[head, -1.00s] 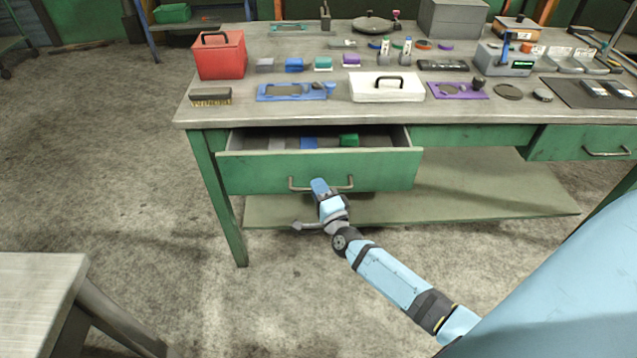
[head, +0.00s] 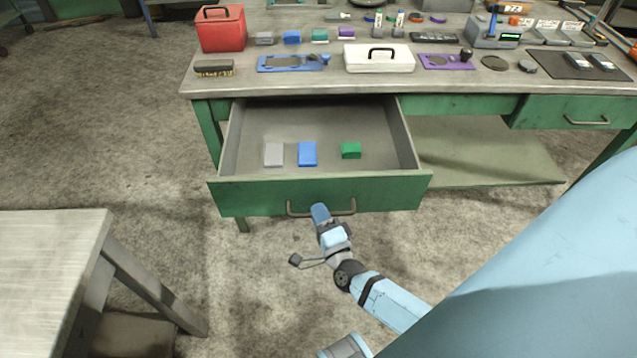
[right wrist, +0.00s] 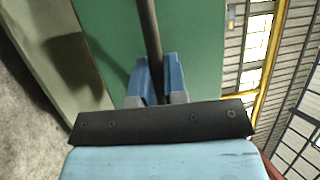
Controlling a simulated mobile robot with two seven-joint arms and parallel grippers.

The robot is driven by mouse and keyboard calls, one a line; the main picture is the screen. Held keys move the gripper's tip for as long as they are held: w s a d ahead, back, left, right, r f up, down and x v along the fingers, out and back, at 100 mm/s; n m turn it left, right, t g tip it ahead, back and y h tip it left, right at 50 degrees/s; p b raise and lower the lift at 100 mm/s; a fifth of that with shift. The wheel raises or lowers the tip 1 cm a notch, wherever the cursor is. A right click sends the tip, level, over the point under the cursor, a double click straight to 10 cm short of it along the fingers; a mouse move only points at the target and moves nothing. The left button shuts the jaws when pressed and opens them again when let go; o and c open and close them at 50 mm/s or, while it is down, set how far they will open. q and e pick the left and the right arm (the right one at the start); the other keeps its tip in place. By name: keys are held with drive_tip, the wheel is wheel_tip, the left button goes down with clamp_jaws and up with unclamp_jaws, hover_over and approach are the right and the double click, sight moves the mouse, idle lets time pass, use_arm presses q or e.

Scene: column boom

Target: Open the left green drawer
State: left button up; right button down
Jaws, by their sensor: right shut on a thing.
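The left green drawer (head: 250,197) is pulled well out from under the workbench in the head view. Its grey inside shows a grey block (head: 273,154), a blue block (head: 307,154) and a green block (head: 351,151). A metal bar handle (head: 345,211) is on its front. In the right wrist view, the blue fingers of my right gripper (right wrist: 156,78) are shut on the dark handle bar (right wrist: 149,30), in front of the green drawer face. My left gripper does not show.
The workbench top (head: 420,84) carries a red box (head: 221,32), a white case (head: 379,60), a brush (head: 214,69) and other tools. A second green drawer (head: 545,112) at the right is closed. Another table (head: 45,260) stands at the front left, with bare floor between.

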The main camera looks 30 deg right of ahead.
drive_tip(key=shift+s+a, duration=0.2)
drive_tip(key=shift+s, duration=0.15)
drive_tip(key=c, duration=1.2)
unclamp_jaws()
